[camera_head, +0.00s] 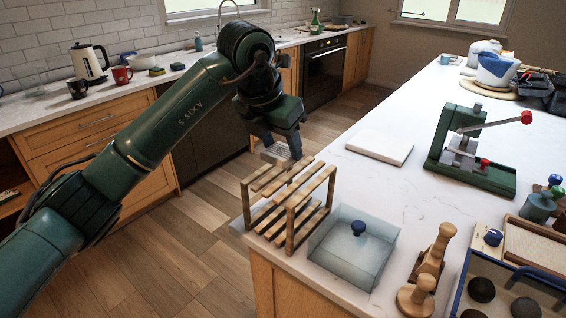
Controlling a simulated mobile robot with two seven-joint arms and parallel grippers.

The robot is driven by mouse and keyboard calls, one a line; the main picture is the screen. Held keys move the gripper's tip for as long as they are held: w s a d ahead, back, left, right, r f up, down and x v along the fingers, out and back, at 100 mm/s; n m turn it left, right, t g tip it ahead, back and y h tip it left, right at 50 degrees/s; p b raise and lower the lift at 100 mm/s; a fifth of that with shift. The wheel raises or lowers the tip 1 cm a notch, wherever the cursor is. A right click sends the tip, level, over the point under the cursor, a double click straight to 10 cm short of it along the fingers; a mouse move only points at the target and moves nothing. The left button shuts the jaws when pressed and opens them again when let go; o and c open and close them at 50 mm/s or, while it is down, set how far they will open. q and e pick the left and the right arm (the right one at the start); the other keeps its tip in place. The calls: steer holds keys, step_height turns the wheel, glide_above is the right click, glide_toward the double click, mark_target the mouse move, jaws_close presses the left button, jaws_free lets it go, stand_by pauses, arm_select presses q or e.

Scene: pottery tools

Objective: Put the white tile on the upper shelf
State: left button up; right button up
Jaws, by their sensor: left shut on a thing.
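The wooden two-level rack (291,205) stands at the left edge of the white counter, with slats forming an upper and a lower shelf. My left gripper (284,153) points down just behind the rack's upper shelf. It is shut on a small pale, flat piece with fine lines, which looks like the white tile (271,153). The tile is above the floor side of the counter edge and partly hidden by the fingers. Whether it touches the rack cannot be told. My right gripper is not in view.
Wooden tools (430,262) stand in front. Bare counter lies between the slab and the box.

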mark_target(280, 182)
arm_select(q)
steer(key=shift+f, duration=0.95)
step_height(280, 182, down, 3)
steer(key=shift+f+p, duration=0.1)
steer(key=shift+p, duration=0.3)
steer(key=shift+f, duration=0.15)
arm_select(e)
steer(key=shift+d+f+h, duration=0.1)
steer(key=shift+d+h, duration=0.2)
arm_select(q)
steer(key=shift+f, duration=0.1)
steer(key=o, duration=0.6)
steer(key=shift+c, duration=0.2)
steer(key=o, duration=0.4)
steer(key=shift+o, duration=0.2)
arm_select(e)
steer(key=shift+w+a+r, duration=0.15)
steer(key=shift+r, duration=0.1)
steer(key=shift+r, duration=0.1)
